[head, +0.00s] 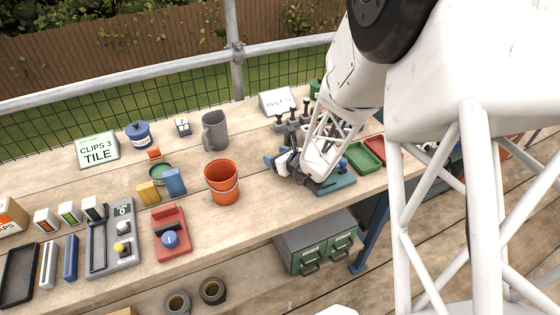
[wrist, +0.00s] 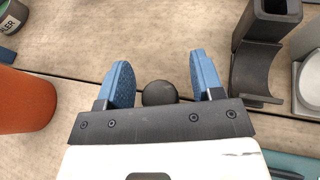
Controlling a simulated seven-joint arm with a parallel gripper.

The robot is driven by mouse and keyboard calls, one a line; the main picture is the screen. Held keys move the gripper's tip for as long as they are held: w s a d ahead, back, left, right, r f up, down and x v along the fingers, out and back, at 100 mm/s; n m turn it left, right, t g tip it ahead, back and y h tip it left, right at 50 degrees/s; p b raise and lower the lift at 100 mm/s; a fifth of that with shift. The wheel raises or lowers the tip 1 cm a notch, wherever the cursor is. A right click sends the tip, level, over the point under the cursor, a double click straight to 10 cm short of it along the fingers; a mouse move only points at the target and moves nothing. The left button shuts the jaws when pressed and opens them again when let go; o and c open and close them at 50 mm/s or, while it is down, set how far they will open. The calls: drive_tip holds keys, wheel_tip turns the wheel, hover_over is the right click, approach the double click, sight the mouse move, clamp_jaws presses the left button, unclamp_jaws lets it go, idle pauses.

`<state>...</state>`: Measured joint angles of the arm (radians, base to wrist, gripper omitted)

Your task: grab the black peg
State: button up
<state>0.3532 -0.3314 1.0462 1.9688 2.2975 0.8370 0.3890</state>
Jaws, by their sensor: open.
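My gripper (wrist: 160,88) has blue-padded fingers, spread apart. In the wrist view a dark round knob (wrist: 160,93), seen from above, shows between the fingers with a gap on both sides; it looks like the top of the black peg. Its lower part is hidden by the gripper's body. In the head view my gripper (head: 281,163) is low over the bench, right of the orange bucket (head: 222,183). The peg is not clearly seen there, as my arm and gripper cover that spot.
A dark grey bracket-like piece (wrist: 256,75) stands close right of the fingers. Several black-knobbed pieces (head: 292,114) stand behind my gripper. A teal tray (head: 335,185) and a green tray (head: 361,158) lie to the right. The bench between bucket and gripper is clear.

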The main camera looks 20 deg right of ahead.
drive_tip(key=shift+c, duration=0.4)
drive_tip(key=c, duration=0.9)
drive_tip(key=shift+r, duration=0.1)
drive_tip(key=shift+r, duration=0.45)
drive_tip(key=shift+s+r, duration=0.15)
drive_tip(key=shift+r, duration=0.5)
drive_tip(key=shift+s+r, duration=0.15)
drive_tip(key=shift+r, duration=0.45)
drive_tip(key=s+a, duration=0.1)
drive_tip(key=s, duration=0.4)
drive_tip(key=s+a+r, duration=0.1)
drive_tip(key=s, duration=0.4)
drive_tip(key=s+a, duration=0.1)
drive_tip(key=s, duration=0.4)
drive_tip(key=shift+s+r, duration=0.1)
drive_tip(key=shift+r, duration=0.1)
